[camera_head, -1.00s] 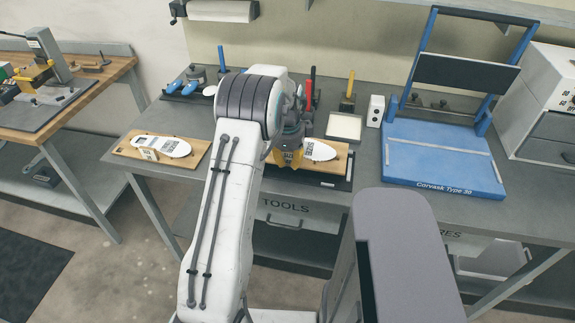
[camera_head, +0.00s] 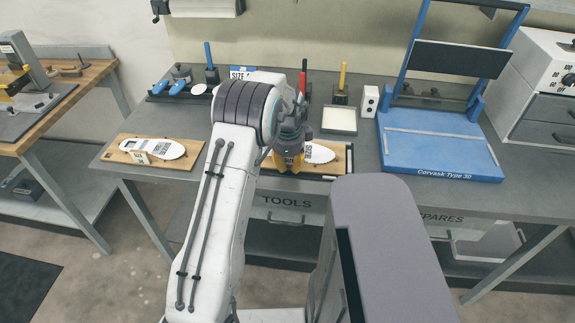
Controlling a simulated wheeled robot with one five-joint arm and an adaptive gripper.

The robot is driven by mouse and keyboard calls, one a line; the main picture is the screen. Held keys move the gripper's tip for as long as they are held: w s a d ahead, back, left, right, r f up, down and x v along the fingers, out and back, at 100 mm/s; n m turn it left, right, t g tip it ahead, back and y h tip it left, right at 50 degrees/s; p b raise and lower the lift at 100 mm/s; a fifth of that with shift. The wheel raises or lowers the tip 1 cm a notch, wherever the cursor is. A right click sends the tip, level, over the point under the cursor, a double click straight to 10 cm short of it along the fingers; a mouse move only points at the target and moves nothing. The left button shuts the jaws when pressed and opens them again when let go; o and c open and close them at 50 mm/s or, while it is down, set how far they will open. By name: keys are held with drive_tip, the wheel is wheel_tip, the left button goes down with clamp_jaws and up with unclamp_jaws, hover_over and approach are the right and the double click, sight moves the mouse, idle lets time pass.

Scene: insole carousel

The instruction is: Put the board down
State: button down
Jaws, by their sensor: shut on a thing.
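A wooden board (camera_head: 338,160) with a white insole (camera_head: 318,153) on it lies at the front of the grey workbench, on or just above a dark tray or mat (camera_head: 330,178). My gripper (camera_head: 289,165) reaches down from above and is shut on the board near its left part. The gripper and arm hide the board's left side. I cannot tell whether the board touches what is under it. A second wooden board (camera_head: 128,153) with a white insole (camera_head: 165,149) lies on the bench to the left.
A blue press frame (camera_head: 440,150) marked Corvask Type 30 stands at the right. A pale square tray (camera_head: 339,120), a white box (camera_head: 370,100) and upright tools (camera_head: 341,80) stand behind the board. Bare bench (camera_head: 200,120) shows between the two boards.

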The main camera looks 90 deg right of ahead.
drive_tip(key=c, duration=1.2)
unclamp_jaws()
